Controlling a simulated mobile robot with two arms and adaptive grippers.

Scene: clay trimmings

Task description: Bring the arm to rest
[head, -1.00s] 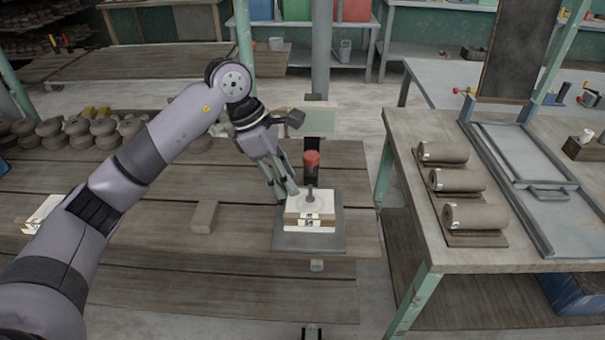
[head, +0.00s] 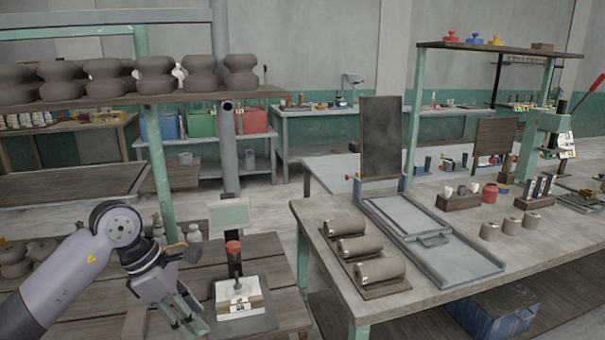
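My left arm comes in from the lower left. Its gripper (head: 190,318) hangs over the low slatted bench (head: 262,252), pointing down and right. The two fingers look apart with nothing between them. The gripper is just left of a white block (head: 240,305) on a dark grey plate (head: 250,326), with a visible gap between. A small dark knob stands on the block, and a red-topped dark post (head: 234,250) rises behind it. My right gripper is not in view.
A shelf of dark clay pots (head: 155,75) hangs above the bench on a green post (head: 158,175). At right, a worktable (head: 420,205) holds clay rolls (head: 359,247), a grey metal frame (head: 425,240), small pots and a green press (head: 540,135).

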